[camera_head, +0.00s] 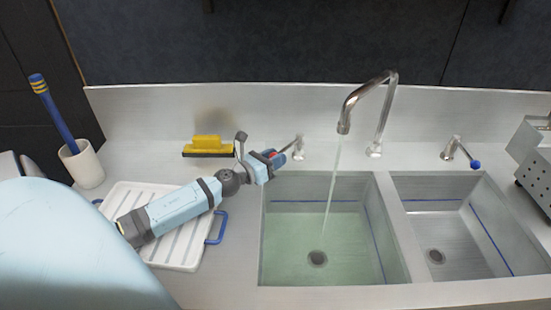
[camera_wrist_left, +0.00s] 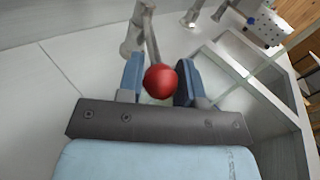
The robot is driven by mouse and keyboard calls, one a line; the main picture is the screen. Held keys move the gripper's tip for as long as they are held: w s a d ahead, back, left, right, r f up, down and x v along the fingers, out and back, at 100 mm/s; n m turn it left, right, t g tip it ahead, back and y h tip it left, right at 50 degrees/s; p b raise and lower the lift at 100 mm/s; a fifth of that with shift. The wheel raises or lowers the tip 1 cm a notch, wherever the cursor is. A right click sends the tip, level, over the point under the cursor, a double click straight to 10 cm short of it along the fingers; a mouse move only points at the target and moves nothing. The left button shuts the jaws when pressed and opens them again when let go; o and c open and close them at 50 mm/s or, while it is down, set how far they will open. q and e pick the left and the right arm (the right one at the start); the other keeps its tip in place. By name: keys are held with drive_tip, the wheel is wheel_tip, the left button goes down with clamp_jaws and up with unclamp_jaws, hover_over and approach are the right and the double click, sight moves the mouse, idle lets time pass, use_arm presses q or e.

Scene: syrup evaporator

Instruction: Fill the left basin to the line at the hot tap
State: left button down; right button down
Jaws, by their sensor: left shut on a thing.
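My left gripper (camera_head: 276,158) is shut on the red knob (camera_wrist_left: 160,81) of the hot tap (camera_head: 298,146), behind the left basin. In the left wrist view the knob sits between my two blue fingers. The chrome spout (camera_head: 345,120) is over the left basin (camera_head: 400,255), and a thin stream of water (camera_head: 332,185) runs from it. Greenish clear water (camera_head: 285,245) stands in that basin, with the drain visible through it. The blue line (camera_head: 315,201) shows on the back and right walls. The water edge appears slightly below it. My right gripper is out of view.
The right basin (camera_head: 465,240) looks empty and has its own blue line. A blue-knobbed tap (camera_head: 460,151) stands behind it. A white draining tray (camera_head: 180,258) with blue handles lies under my left arm. A yellow brush (camera_head: 207,146) and a cup (camera_head: 83,165) holding a blue-handled tool stand behind.

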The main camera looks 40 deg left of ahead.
use_arm(q)
drive_tip(key=c, duration=0.8)
unclamp_jaws()
drive_tip(key=shift+s+a+b, duration=0.2)
drive_tip(key=shift+s+b, duration=0.05)
drive_tip(key=shift+s, duration=1)
drive_tip(key=shift+s+a+b, duration=0.25)
drive_tip(key=shift+s+b, duration=0.05)
drive_tip(key=shift+s, duration=0.95)
drive_tip(key=shift+s+a+b, duration=0.2)
drive_tip(key=shift+s+b, duration=0.05)
drive_tip(key=shift+s, duration=1)
